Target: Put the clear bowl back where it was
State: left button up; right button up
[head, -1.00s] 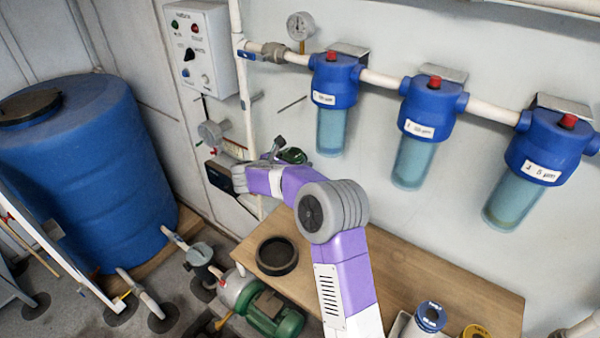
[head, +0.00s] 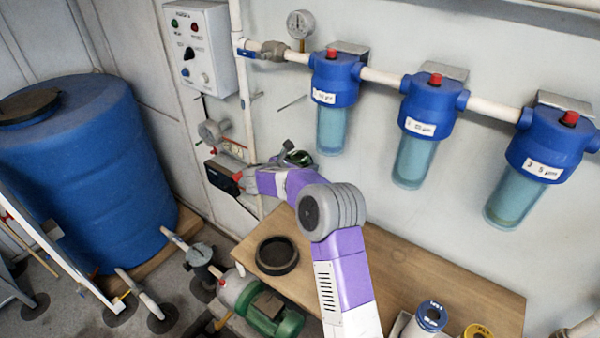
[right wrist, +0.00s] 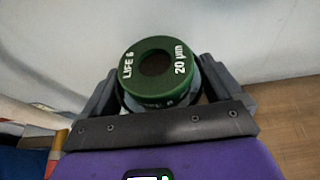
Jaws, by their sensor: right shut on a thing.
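My right gripper (right wrist: 160,85) is shut on a green-capped cartridge (right wrist: 160,68) marked "LIFE 6" and "20 µm". In the head view the gripper (head: 287,157) is small and partly behind my wrist, left of the first filter housing. Three clear, blue-tinted bowls hang under blue heads on the wall: the left bowl (head: 331,132), the middle bowl (head: 413,162) and the right bowl (head: 514,200). I cannot tell which bowl the task means. No bowl shows in my gripper. The cartridge's lower part is hidden in the wrist view. My left gripper is not in view.
A wooden bench (head: 420,265) stands below the filters. A dark ring-shaped dish (head: 277,256) sits at its left end, and a blue-topped can (head: 431,316) and a yellow-topped can (head: 477,331) at its front. A blue tank (head: 80,170) and a green pump (head: 275,315) are at left.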

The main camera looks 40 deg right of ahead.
jog(key=f, duration=0.3)
jog(key=shift+w+d+f+b, duration=0.1)
jog(key=shift+d+b, duration=0.15)
jog(key=shift+b, duration=0.05)
jog(key=shift+f, duration=0.15)
jog(key=o, duration=1.3)
jog(key=shift+f, duration=0.1)
